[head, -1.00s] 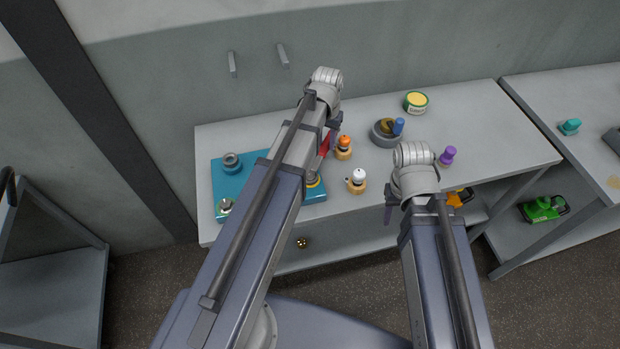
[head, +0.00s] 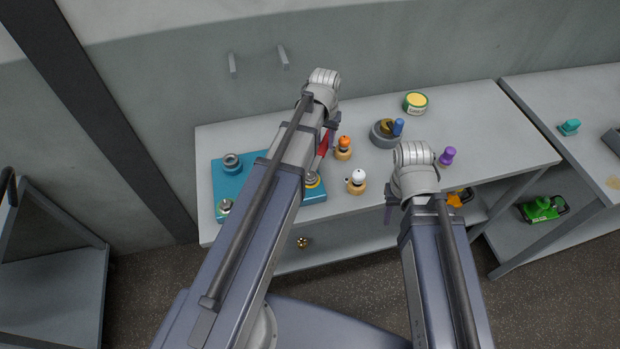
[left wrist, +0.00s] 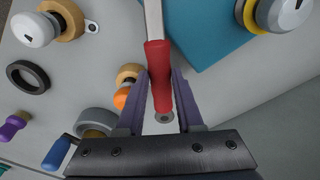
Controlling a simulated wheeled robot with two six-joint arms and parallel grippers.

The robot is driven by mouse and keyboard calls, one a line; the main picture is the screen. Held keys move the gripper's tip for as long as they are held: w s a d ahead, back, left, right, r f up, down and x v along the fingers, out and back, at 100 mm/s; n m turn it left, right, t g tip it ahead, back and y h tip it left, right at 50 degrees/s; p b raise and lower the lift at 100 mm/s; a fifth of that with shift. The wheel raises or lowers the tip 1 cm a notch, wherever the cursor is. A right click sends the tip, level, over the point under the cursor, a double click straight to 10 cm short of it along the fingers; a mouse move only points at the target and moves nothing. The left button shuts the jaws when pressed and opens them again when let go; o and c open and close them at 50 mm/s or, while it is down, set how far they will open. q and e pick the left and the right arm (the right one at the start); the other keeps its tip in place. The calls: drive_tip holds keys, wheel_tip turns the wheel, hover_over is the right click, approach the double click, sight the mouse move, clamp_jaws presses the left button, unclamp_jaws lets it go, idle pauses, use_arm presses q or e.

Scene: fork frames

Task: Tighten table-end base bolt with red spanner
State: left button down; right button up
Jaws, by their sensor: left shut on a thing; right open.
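The red spanner (left wrist: 157,65) has a red handle and a silver shaft that runs out of the top of the left wrist view. In the head view its red handle (head: 322,150) shows beside my left arm. My left gripper (left wrist: 163,90) is shut on the handle. The teal base (head: 232,185) lies at the table's left end with bolts at its upper left (head: 232,162), lower left (head: 224,207) and right, the last ringed yellow (head: 313,180). The spanner's working end is hidden, so I cannot tell whether it touches a bolt. My right gripper (head: 390,207) is open near the table's front edge.
Orange-topped (head: 344,147) and white-topped (head: 357,181) pieces stand right of the base. A grey round holder (head: 382,137), a yellow-green tin (head: 415,102) and a purple-knobbed piece (head: 446,157) stand farther right. The table's back right is clear (head: 490,120).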

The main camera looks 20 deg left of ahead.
use_arm(q)
drive_tip(key=shift+r+p, duration=1.25)
drive_tip(key=shift+p, duration=0.05)
idle(2.0)
drive_tip(key=shift+r+p, duration=1.2)
drive_tip(key=shift+r, duration=0.15)
wheel_tip(320, 180, up, 4)
drive_tip(key=p, duration=0.4)
drive_tip(key=shift+d, duration=0.1)
idle(0.6)
